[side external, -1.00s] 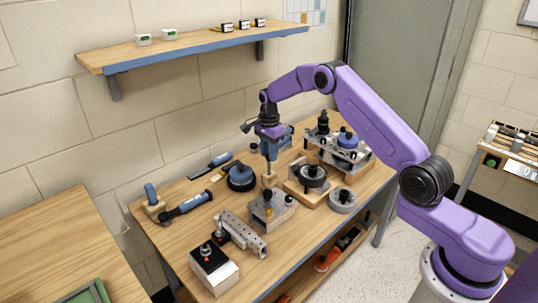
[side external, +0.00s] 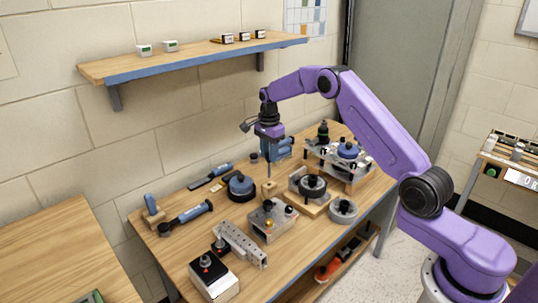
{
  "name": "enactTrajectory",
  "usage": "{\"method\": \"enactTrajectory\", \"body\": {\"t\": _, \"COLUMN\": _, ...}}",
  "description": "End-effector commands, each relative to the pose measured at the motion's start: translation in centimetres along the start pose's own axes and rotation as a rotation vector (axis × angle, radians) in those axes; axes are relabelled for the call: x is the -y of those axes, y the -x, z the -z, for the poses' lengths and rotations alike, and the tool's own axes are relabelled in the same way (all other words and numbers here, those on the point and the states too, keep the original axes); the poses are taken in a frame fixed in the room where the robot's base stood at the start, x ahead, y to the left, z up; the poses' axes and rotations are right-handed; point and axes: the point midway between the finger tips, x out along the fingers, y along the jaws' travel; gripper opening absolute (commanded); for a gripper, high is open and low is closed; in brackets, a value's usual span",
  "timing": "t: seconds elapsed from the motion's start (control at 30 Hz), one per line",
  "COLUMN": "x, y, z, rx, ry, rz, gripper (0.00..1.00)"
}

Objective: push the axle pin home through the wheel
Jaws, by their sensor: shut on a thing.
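My gripper (side external: 269,139) points down above the middle of the bench. It is shut on a thin upright rod (side external: 269,165); whether this is the axle pin I cannot tell. A small wooden block (side external: 269,187) stands below the rod, and I cannot tell whether they touch. A dark wheel (side external: 313,186) sits on a wooden base to the right of the rod. A blue wheel (side external: 348,149) sits on the metal fixture (side external: 338,163) at the back right. The gripper's fingertips are too small to make out.
Around the rod stand a metal box (side external: 272,220), a grey disc (side external: 343,210), a blue round part (side external: 241,187) and a blue tool (side external: 279,149). A perforated metal bar (side external: 240,244) and a switch box (side external: 213,275) are at the front. A shelf (side external: 200,58) hangs above.

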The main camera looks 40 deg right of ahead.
Motion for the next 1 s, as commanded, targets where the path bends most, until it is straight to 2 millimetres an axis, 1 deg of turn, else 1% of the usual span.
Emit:
{"method": "enactTrajectory", "body": {"t": 0.37, "x": 0.0, "y": 0.2, "z": 0.0, "rx": 0.0, "ry": 0.0, "rz": 0.001, "gripper": 0.16}}
{"method": "enactTrajectory", "body": {"t": 0.8, "x": 0.0, "y": 2.8, "z": 0.0, "rx": 0.0, "ry": 0.0, "rz": 0.001, "gripper": 0.16}}
{"method": "enactTrajectory", "body": {"t": 1.0, "x": 0.0, "y": 3.0, "z": 0.0, "rx": 0.0, "ry": 0.0, "rz": 0.0, "gripper": 0.16}}
